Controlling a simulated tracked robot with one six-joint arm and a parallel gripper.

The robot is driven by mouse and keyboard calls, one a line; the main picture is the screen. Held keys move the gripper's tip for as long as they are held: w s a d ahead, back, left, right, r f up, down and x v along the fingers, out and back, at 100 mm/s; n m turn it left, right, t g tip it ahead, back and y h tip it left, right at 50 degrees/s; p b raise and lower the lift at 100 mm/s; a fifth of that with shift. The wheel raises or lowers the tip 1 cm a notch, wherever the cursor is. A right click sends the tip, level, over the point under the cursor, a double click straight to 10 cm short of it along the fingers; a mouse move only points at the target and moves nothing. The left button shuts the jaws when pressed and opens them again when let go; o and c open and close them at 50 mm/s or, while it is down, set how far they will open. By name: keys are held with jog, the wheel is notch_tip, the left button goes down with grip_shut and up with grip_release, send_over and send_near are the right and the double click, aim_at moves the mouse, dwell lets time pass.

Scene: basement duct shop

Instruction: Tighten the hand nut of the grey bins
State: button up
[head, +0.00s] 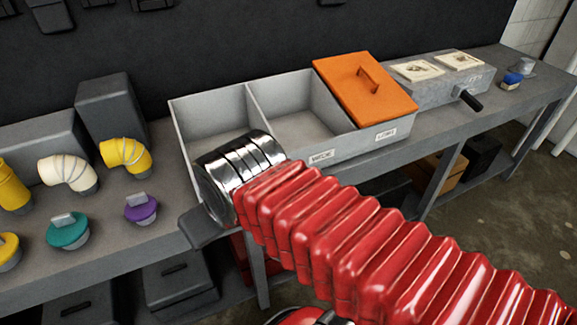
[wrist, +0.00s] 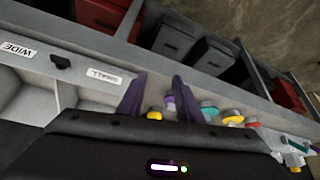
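The grey bins (head: 300,125) stand on the bench as an open-topped box with dividers, its right part under an orange lid (head: 366,88). In the wrist view the bins' front (wrist: 35,55) carries labels reading WIDE and SMALL. A small dark knob (wrist: 60,62), apparently the hand nut, sits on the front between them. My gripper (wrist: 160,88) shows two purple fingers, apart with nothing held between them. The knob is left of the fingers, not between them. In the head view my arm's red bellows and metal cuff hide the bins' left front, and the knob cannot be seen.
Yellow and cream elbows (head: 68,172) and teal and purple capped pieces (head: 68,230) stand left on the bench. A metal box with a black handle (head: 468,98) is at the right. Dark boxes (head: 178,280) fill the shelf below.

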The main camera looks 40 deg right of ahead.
jog(key=shift+o, duration=1.4)
jog(key=shift+w+d+r, duration=0.1)
jog(key=shift+w+d, duration=0.05)
jog(key=shift+d, duration=0.1)
jog(key=o, duration=0.4)
jog(key=shift+m+g+h, duration=0.4)
jog(key=shift+m+h, duration=0.1)
jog(key=shift+m, duration=0.4)
jog(key=w+d, duration=0.1)
jog(key=d, duration=0.3)
jog(key=w+d+r, duration=0.1)
jog(key=w+d, duration=0.1)
jog(key=d, duration=0.1)
jog(key=w+d+r, duration=0.1)
jog(key=w+d, duration=0.1)
jog(key=d, duration=0.2)
jog(key=shift+d, duration=0.3)
jog(key=shift+c, duration=0.2)
jog(key=d+m, duration=0.1)
jog(key=d, duration=1.2)
jog(key=shift+d+g, duration=0.3)
jog(key=shift+d, duration=0.1)
jog(key=x, duration=1.3)
jog(key=shift+w+f+m, duration=0.2)
jog(key=shift+m, duration=0.1)
jog(key=shift+d, duration=0.15)
jog(key=shift+c, duration=0.3)
